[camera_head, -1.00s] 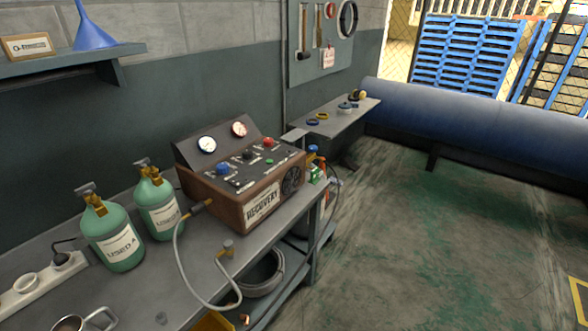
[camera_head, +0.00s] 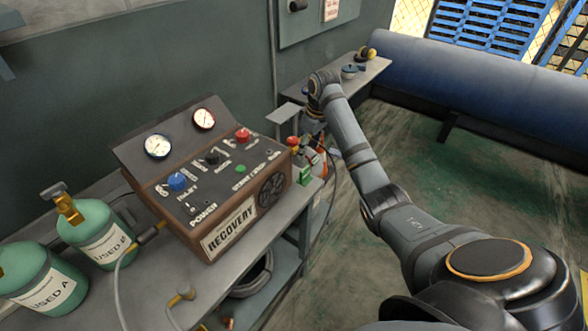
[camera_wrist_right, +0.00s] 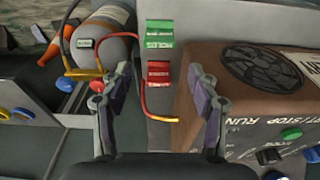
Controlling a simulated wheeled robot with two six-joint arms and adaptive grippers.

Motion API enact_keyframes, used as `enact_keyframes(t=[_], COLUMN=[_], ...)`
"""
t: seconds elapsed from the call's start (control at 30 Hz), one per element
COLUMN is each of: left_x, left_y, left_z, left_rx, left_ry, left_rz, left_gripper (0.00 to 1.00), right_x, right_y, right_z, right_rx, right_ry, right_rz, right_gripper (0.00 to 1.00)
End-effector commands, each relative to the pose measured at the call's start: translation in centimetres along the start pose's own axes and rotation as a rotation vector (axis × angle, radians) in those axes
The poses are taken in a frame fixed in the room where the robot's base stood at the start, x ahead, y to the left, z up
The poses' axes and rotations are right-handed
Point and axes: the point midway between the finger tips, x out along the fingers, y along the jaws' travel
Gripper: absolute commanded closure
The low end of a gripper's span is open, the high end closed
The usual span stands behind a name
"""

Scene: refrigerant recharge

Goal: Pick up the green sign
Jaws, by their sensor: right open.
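The green sign (camera_wrist_right: 159,32) is a small tented card with white lettering. In the right wrist view it stands at the top middle, on the grey bench top beside the brown recovery machine. In the head view a green piece of it (camera_head: 303,174) shows at the machine's right end. My right gripper (camera_wrist_right: 160,84) is open and empty, its two fingers spread on either side of a red sign (camera_wrist_right: 158,74). The green sign lies past the fingertips, untouched. In the head view my right arm reaches over the bench end, and its fingers are hard to make out. My left gripper is out of view.
The recovery machine (camera_wrist_right: 255,85) stands close to my right-hand finger. A grey cylinder (camera_wrist_right: 105,35) with a hose and an orange cone (camera_wrist_right: 52,50) are left of the signs. Used green cylinders (camera_head: 95,235) stand at the bench's left.

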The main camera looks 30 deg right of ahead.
Motion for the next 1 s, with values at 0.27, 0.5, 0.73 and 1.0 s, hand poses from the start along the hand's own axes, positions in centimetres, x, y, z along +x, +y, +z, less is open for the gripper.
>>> enact_keyframes(t=[0.27, 0.5, 0.73, 1.0], left_x=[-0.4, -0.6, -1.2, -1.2], left_y=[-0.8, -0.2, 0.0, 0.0], left_z=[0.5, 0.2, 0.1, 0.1], left_rx=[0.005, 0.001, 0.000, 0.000], left_ry=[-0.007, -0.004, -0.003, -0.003], left_rz=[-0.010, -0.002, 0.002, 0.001], left_gripper=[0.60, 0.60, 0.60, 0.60], right_x=[4.5, 5.6, 9.5, 10.4], right_y=[-0.1, 0.0, 0.1, 0.1], right_z=[0.1, 0.1, 0.2, 0.2], right_rx=[0.002, 0.003, 0.003, 0.002], right_ry=[-0.002, -0.003, -0.003, -0.001], right_rz=[-0.003, -0.002, -0.003, 0.000], right_gripper=[0.40, 0.40, 0.40, 0.40])
